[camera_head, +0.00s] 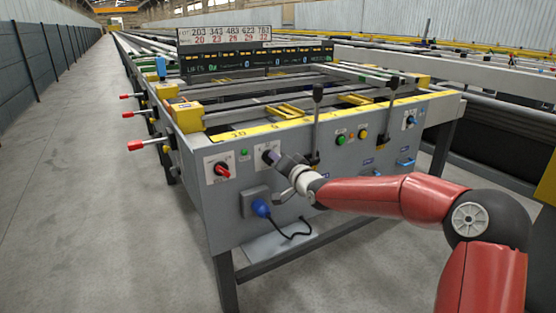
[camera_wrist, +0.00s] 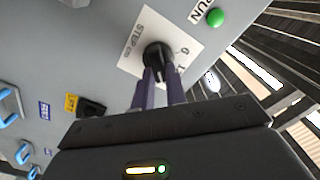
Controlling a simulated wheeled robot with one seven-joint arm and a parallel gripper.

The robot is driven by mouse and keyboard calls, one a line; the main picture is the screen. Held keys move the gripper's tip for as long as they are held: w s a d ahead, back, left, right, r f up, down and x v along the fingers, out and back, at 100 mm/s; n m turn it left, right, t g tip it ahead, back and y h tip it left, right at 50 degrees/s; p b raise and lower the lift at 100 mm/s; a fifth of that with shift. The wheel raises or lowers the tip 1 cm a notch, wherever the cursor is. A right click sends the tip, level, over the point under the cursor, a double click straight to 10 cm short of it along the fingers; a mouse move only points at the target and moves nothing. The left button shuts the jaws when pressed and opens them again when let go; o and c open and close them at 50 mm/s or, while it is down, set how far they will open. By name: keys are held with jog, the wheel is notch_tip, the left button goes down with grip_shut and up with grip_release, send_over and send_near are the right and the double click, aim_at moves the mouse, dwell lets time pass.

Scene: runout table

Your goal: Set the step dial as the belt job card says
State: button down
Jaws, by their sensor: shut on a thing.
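The step dial (camera_wrist: 158,55) is a black knob on a white plate lettered STEP, with a 6 and part of another figure showing. My gripper (camera_wrist: 160,80) has both dark fingers closed around the knob, so its setting cannot be read. In the head view my gripper (camera_head: 277,160) reaches the white dial plate (camera_head: 262,150) on the grey front panel. A long white board (camera_head: 224,36) above the table carries a row of black figures over a row of red ones. I cannot tell whether it is the belt job card.
A red rotary switch (camera_head: 222,170) and a green button (camera_head: 244,152) sit left of the dial. A blue plug (camera_head: 261,208) with a black cable is below. Black-knobbed levers (camera_head: 317,95) rise to the right. The left aisle floor (camera_head: 80,180) is clear.

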jog(key=c, duration=1.4)
grip_release()
jog(key=shift+c, duration=0.2)
jog(key=v, duration=0.7)
jog(key=shift+s+d, duration=0.25)
jog(key=shift+s, duration=0.05)
